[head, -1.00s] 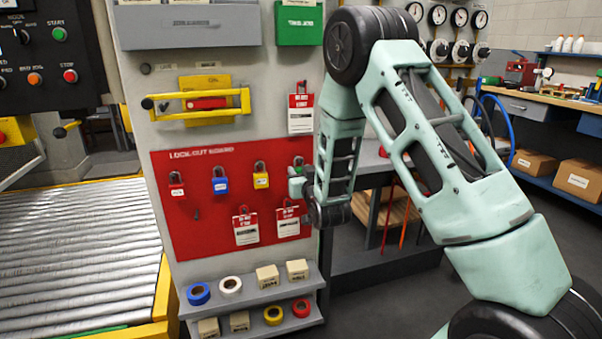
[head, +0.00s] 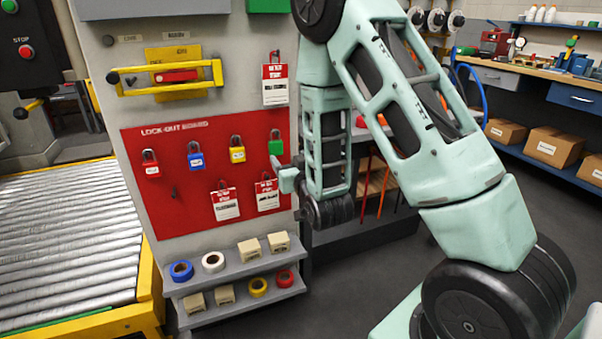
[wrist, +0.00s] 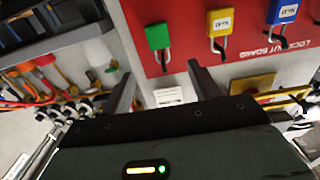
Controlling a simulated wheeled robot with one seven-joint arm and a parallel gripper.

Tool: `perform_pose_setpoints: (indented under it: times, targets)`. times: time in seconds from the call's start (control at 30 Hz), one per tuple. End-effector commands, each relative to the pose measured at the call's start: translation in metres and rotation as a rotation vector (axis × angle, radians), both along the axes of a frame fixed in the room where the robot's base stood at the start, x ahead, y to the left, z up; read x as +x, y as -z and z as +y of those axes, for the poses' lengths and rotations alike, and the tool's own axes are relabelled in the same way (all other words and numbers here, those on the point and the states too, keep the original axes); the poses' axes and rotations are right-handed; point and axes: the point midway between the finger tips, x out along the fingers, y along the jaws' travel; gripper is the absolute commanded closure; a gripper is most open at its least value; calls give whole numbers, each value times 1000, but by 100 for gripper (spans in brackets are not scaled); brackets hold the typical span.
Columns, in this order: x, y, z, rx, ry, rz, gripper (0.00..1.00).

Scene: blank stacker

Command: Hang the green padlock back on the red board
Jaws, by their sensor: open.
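The green padlock (head: 276,146) hangs by its shackle at the right end of the padlock row on the red board (head: 150,208). In the wrist view, which is upside down, the green padlock (wrist: 158,37) appears beyond the fingertips, between their lines, with its shackle at a hook. My gripper (head: 284,177) is just below and in front of it in the head view. In the wrist view my gripper (wrist: 162,75) has its two dark fingers spread with nothing between them. A gap shows between the fingers and the padlock.
Red (head: 150,170), blue (head: 195,160) and yellow (head: 237,155) padlocks hang left of the green one. Two red-and-white tags (head: 225,204) hang below the row. Shelves with tape rolls (head: 181,271) and small boxes stand underneath. A yellow handle (head: 165,90) juts out above the board.

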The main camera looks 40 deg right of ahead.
Motion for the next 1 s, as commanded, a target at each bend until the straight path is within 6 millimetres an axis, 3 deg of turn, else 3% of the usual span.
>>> perform_pose_setpoints:
  times: [0.07,0.67,0.8,1.0]
  targets:
    - [-20,-6,6,-1,-2,12,39]
    - [-44,-8,13,0,-1,7,39]
    - [-53,5,18,4,-4,26,39]
    - [-63,7,20,5,-1,31,39]
